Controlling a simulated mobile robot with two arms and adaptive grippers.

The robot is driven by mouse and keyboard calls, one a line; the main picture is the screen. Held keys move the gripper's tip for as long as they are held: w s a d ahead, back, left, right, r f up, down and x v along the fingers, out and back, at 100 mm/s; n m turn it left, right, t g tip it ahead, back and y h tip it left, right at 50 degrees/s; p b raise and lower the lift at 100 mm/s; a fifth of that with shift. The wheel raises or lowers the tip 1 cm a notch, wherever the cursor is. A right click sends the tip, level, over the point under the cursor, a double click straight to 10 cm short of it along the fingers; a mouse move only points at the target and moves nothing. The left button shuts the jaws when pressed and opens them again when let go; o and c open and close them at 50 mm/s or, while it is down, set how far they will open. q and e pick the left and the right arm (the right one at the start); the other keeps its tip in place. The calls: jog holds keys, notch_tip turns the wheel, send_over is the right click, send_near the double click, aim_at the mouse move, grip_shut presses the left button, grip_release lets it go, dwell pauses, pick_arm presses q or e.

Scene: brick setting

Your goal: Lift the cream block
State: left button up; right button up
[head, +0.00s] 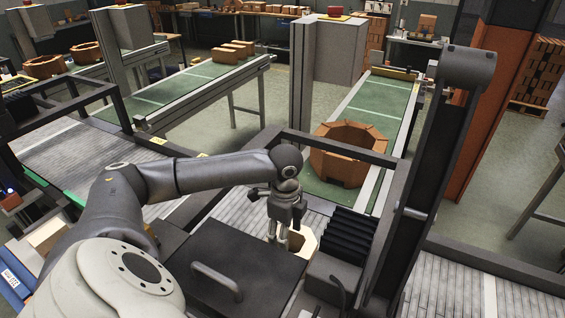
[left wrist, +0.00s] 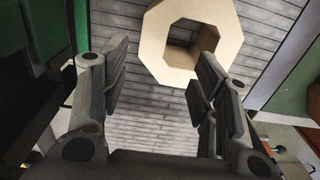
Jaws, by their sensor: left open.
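The cream block (head: 309,243) is a ring with an octagonal outline and a hole through it. It rests on the grey slatted surface and is partly hidden behind my left gripper (head: 279,232) in the head view. In the left wrist view the cream block (left wrist: 160,45) lies ahead at the top, its hole facing the camera. My left gripper also shows there (left wrist: 162,62), open and empty, with its fingers spread on either side and the block beyond the fingertips. Contact between right finger and block cannot be told. My right gripper is not in view.
A dark box with a handle (head: 217,280) stands in front of the gripper. A black ribbed part (head: 345,235) and a dark upright post (head: 436,150) stand close to its right. A brown brick ring (head: 349,150) sits on the green conveyor (head: 384,97) behind a dark frame bar.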

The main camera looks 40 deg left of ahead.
pick_arm(q)
jog(key=f, duration=0.3)
jog(key=f+p, duration=0.1)
jog(key=f, duration=0.1)
jog(key=shift+s+f, duration=0.25)
jog(key=f, duration=0.1)
jog(key=f+p, duration=0.2)
jog(key=f, duration=0.1)
jog(key=shift+s, duration=0.3)
jog(key=shift+w+f, duration=0.1)
jog(key=shift+f, duration=0.55)
grip_shut()
jog(key=shift+w+r+p, duration=0.15)
jog(key=shift+p, duration=0.15)
